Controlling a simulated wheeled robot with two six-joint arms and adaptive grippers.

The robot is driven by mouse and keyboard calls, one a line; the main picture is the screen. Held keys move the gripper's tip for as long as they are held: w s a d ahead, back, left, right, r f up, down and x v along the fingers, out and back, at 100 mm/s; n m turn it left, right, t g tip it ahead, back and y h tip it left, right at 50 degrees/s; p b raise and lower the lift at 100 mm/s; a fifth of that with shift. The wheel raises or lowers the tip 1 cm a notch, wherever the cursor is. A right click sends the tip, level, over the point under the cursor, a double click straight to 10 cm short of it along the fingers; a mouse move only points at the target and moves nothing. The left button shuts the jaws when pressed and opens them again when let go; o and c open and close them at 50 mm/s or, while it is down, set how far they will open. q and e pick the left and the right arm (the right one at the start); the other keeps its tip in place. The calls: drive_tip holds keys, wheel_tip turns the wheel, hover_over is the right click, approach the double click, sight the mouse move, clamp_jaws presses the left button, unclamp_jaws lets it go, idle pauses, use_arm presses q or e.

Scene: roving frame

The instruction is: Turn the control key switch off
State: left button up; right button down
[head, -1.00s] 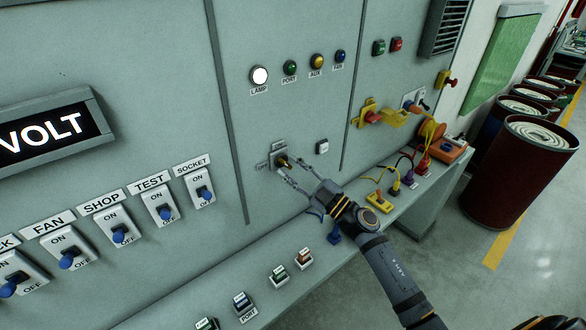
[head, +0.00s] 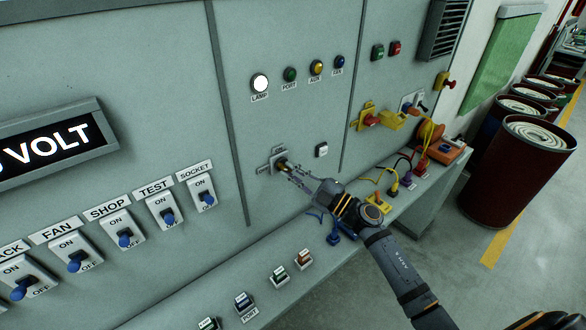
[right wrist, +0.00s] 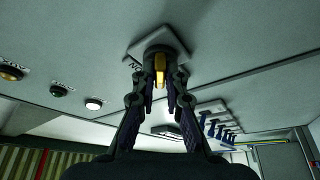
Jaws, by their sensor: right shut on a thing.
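The control key switch (head: 273,161) is a square plate with a round dark lock on the grey panel, below the lamps. My right gripper (head: 286,169) reaches it from the lower right and is shut on its brass-yellow key. In the right wrist view the key (right wrist: 160,70) stands between the two fingertips (right wrist: 160,84), in front of the dark round barrel. The switch plate (right wrist: 141,46) shows behind, with part of its lettering visible. The fingers partly hide the plate, and I cannot read the key's position. My left gripper is not in view.
A lit white lamp (head: 260,84) and a small white-framed switch (head: 321,150) are near the key switch. Blue toggle switches (head: 168,217) line the panel at left. Below, a ledge holds small coloured blocks (head: 280,275) and cables (head: 378,185).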

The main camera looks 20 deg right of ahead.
drive_tip(key=shift+d+r+n+g+h+p, duration=0.15)
drive_tip(key=shift+n+g+p, duration=0.35)
drive_tip(key=shift+n+p, duration=0.6)
drive_tip(key=shift+a+r+n+g+h+p, duration=0.1)
drive_tip(key=shift+n+g+p, duration=0.5)
drive_tip(key=shift+n, duration=0.9)
drive_tip(key=shift+d+r+n+g+h+p, duration=0.15)
drive_tip(key=shift+n+g+p, duration=0.25)
drive_tip(key=shift+n+p, duration=0.7)
drive_tip(key=shift+a+f+n, duration=0.1)
drive_tip(key=shift+n, duration=0.2)
drive_tip(key=c, duration=1.4)
unclamp_jaws()
drive_tip(key=v, duration=1.2)
